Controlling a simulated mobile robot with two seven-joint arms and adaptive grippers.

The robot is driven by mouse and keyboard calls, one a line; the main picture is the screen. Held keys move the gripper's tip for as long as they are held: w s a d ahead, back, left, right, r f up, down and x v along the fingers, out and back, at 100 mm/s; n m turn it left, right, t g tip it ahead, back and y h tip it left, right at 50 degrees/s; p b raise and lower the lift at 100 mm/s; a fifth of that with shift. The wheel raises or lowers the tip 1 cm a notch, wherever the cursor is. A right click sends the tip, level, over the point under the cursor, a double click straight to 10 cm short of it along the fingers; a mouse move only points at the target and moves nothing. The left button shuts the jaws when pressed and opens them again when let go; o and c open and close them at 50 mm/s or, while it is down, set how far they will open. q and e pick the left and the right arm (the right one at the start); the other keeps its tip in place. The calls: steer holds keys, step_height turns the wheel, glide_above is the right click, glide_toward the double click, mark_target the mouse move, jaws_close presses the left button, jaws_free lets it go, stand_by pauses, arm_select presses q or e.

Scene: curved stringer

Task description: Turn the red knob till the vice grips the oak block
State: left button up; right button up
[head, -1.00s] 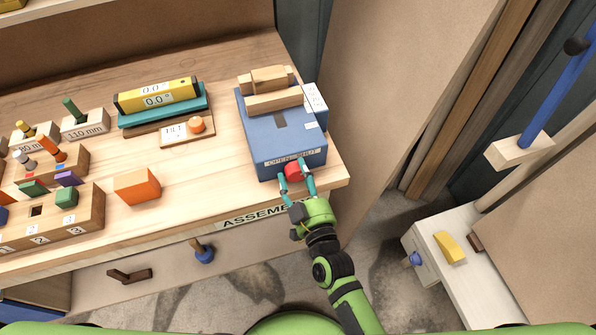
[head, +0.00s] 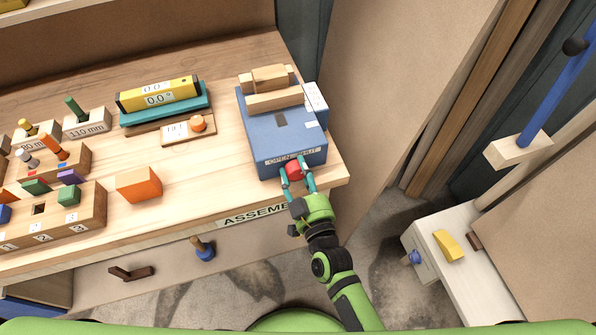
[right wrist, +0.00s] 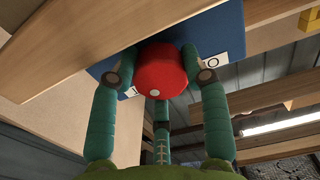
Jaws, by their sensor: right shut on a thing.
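The blue vice (head: 283,143) stands at the right end of the workbench. Its front carries an OPEN/SHUT label. The oak block (head: 269,76) sits on top by the pale wooden front jaw (head: 275,102); I cannot tell whether there is a gap between them. The red knob (head: 293,171) is on the vice's front face. My right gripper (head: 298,178) is shut on the knob. In the right wrist view, its teal fingers lie on both sides of the round knob (right wrist: 161,73), which shows a pale dot at its lower edge. My left gripper is out of view.
An orange block (head: 138,185), a tilt panel with an orange knob (head: 198,123) and a yellow level (head: 158,95) lie left of the vice. The bench edge (head: 262,213) runs just below the knob. A side cabinet (head: 425,257) stands at the right.

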steer(key=o, duration=0.9)
steer(key=shift+c, duration=0.2)
steer(key=v, duration=1.2)
steer(key=s+d+f+g+h, duration=0.1)
steer(key=s+d+f+g, duration=0.15)
steer(key=f, duration=0.55)
steer(key=s+d+f+g, duration=0.1)
steer(key=s+f+g, duration=0.15)
steer(key=f, duration=0.65)
steer(key=s+d+f+g+h, duration=0.1)
steer(key=s+d+f+g, duration=0.15)
steer(key=f, duration=0.55)
steer(key=s+d+f+m+g+h, duration=0.1)
steer(key=s+d+f+g, duration=0.3)
steer(key=s+d+f, duration=0.2)
steer(key=s+d+f+m+g+h, duration=0.1)
steer(key=s+d+f+g, duration=0.3)
steer(key=s+f, duration=0.6)
steer(key=s+d+h, duration=0.1)
steer(key=s+d, duration=0.1)
steer(key=s, duration=0.1)
steer(key=shift+s+d+f+g+h, duration=0.2)
steer(key=shift+d+g+h, duration=0.1)
steer(key=shift+d+g, duration=0.1)
